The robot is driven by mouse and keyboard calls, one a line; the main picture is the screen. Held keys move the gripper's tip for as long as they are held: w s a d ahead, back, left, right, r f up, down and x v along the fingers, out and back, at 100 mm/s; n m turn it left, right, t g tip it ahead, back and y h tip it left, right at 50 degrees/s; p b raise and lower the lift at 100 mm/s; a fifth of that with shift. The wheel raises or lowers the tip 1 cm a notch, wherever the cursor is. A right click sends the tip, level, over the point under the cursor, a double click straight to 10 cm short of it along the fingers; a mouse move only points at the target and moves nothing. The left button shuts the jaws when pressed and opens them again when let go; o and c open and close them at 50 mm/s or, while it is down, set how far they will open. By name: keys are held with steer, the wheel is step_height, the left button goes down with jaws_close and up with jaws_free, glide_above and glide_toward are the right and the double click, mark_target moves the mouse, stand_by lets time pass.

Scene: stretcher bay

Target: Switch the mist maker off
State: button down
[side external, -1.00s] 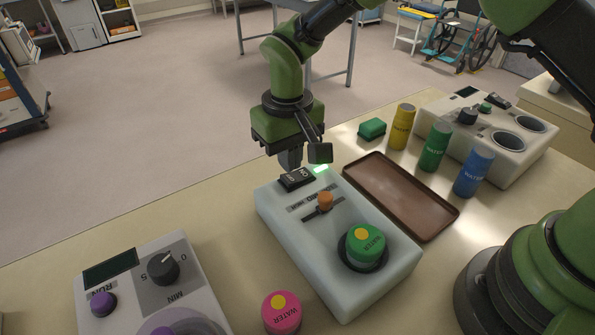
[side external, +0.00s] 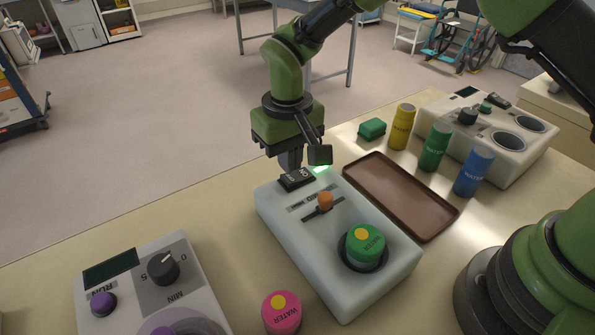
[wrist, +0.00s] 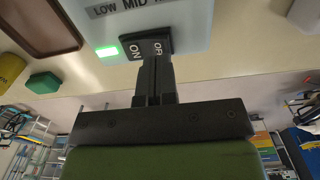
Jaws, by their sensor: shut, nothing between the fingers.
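The mist maker (side external: 290,232) is a pale box on the bench, with a green WATER bottle (side external: 366,240) in its socket and an orange slider knob (side external: 325,200). Its black rocker switch (side external: 297,181), marked ON and OFF, is at the far end. The rocker also shows in the wrist view (wrist: 135,48). A green light (wrist: 107,51) beside the rocker is lit. My gripper (side external: 290,170) is shut and empty, pointing down. In the wrist view its fingertips (wrist: 156,60) are at the OFF side of the rocker and hide part of it; I cannot tell whether they touch.
A brown tray (side external: 449,221) lies right of the mist maker. Yellow (side external: 402,127), green (side external: 435,146) and blue (side external: 473,173) bottles and a green block (side external: 372,128) stand beyond it. A pink bottle (side external: 281,311) and a dial unit (side external: 205,290) are at the front left.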

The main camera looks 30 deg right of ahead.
steer(key=shift+f, duration=1.15)
stand_by(0.4)
steer(key=shift+r, duration=3.5)
